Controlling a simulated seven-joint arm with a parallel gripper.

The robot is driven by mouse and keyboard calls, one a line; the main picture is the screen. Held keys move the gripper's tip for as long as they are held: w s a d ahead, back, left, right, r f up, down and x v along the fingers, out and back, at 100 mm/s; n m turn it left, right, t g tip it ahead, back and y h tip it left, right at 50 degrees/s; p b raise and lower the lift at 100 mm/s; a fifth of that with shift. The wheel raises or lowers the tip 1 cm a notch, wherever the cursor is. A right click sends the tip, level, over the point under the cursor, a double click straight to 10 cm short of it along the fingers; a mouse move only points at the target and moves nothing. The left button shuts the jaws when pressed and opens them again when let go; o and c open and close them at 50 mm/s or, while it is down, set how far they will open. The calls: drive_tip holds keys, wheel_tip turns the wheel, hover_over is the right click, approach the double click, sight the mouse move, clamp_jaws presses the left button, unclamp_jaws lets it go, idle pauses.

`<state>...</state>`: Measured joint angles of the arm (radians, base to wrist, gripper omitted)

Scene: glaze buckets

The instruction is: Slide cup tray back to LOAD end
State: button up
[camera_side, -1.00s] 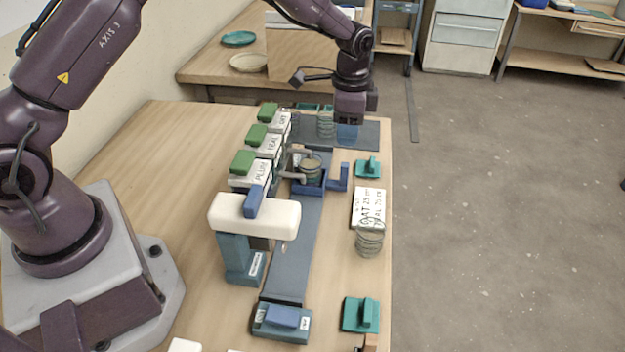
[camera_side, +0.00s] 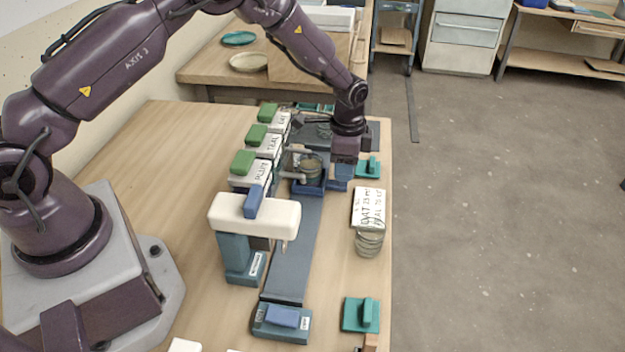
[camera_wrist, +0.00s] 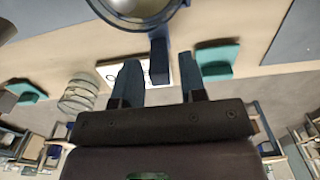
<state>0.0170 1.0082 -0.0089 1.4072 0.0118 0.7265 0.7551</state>
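The blue cup tray (camera_side: 309,187) sits on the grey track (camera_side: 297,245) beside the row of dispensers, with a clear cup (camera_side: 312,165) in it. Its upright blue handle (camera_wrist: 159,62) shows in the wrist view, with the cup rim (camera_wrist: 140,12) above it. My gripper (camera_wrist: 159,75) is open, its two blue fingers on either side of the handle with gaps visible. In the side view my gripper (camera_side: 343,172) is low at the tray's right side and partly hides the handle. A blue-topped end block (camera_side: 281,320) is at the track's near end; its label is too small to read.
Dispensers labelled PLUM (camera_side: 254,173), TEAL (camera_side: 263,145) and OAT line the track's left. A white-topped station (camera_side: 254,215) overhangs the track nearer. Stacked cups (camera_side: 369,240), a written card (camera_side: 368,206) and teal blocks (camera_side: 368,168) (camera_side: 360,315) stand right of it.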

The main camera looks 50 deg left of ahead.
clamp_jaws()
drive_tip(key=shift+w+a, duration=2.75)
drive_tip(key=shift+w, duration=0.05)
drive_tip(key=shift+o, duration=0.2)
unclamp_jaws()
wheel_tip(320, 180, up, 7)
